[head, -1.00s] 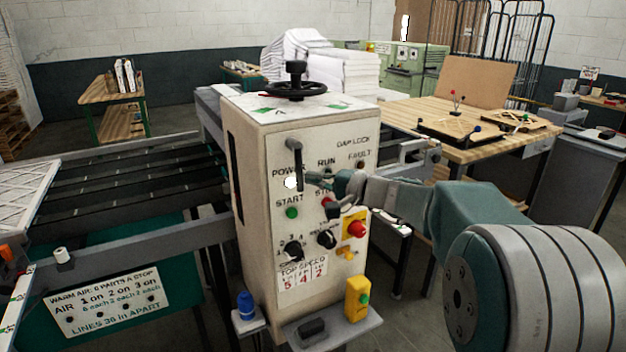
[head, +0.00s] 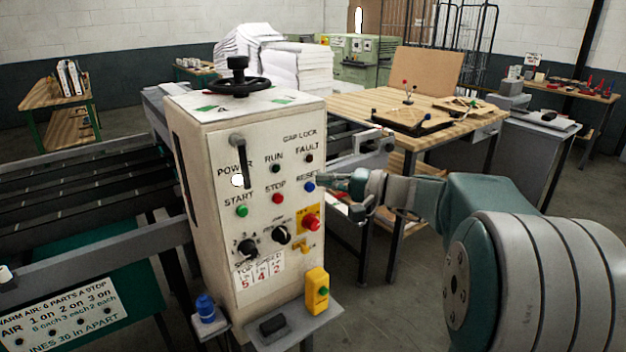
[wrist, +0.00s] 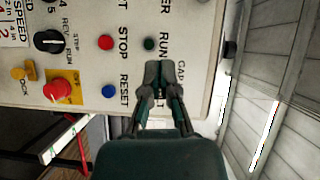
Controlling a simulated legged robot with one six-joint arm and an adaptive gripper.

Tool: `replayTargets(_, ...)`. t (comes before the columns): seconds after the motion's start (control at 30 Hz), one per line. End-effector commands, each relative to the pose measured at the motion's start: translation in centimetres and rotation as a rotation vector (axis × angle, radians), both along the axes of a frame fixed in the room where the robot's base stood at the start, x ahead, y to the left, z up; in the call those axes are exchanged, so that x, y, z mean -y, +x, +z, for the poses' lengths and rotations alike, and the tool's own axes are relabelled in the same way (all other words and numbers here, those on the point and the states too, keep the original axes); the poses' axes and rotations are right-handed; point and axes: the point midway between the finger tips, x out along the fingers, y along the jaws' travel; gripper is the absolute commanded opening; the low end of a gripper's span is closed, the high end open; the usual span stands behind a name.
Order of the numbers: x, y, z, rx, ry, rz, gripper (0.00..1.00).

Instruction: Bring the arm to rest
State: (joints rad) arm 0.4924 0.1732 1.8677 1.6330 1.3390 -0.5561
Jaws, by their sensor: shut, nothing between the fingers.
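My gripper (head: 328,180) is shut and empty. In the head view its tip is at the right edge of the control cabinet (head: 215,150), close to the blue RESET button (head: 309,187); whether it touches the panel I cannot tell. In the wrist view my gripper (wrist: 160,85) points at the panel (wrist: 190,30), below the RUN lamp (wrist: 150,44) and right of the blue RESET button (wrist: 109,91). My arm (head: 470,210) reaches in from the right, bent at the elbow.
A conveyor (head: 90,245) runs left. A wooden table (head: 350,100) with small fixtures stands behind right. Open floor (head: 400,290) lies right of the cabinet.

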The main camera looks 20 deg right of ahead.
Motion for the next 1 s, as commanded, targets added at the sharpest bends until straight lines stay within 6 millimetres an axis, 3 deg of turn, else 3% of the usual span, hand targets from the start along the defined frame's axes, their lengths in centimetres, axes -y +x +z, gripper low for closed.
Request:
replayTargets(0.33, -1.1, -0.2, 0.0, -0.005, -0.015, 0.007, 0.00)
replayTargets(0.43, -3.0, -1.8, -0.4, -0.046, -0.075, 0.048, 0.00)
replayTargets(0.6, -8.1, -7.8, -2.7, -0.179, -0.314, 0.158, 0.00)
replayTargets(0.7, -10.0, -11.6, -4.5, -0.246, -0.480, 0.203, 0.00)
replayTargets(0.87, -11.1, -17.7, -7.2, -0.309, -0.757, 0.240, 0.00)
replayTargets(1.0, -10.3, -22.2, -9.3, -0.318, -1.004, 0.237, 0.00)
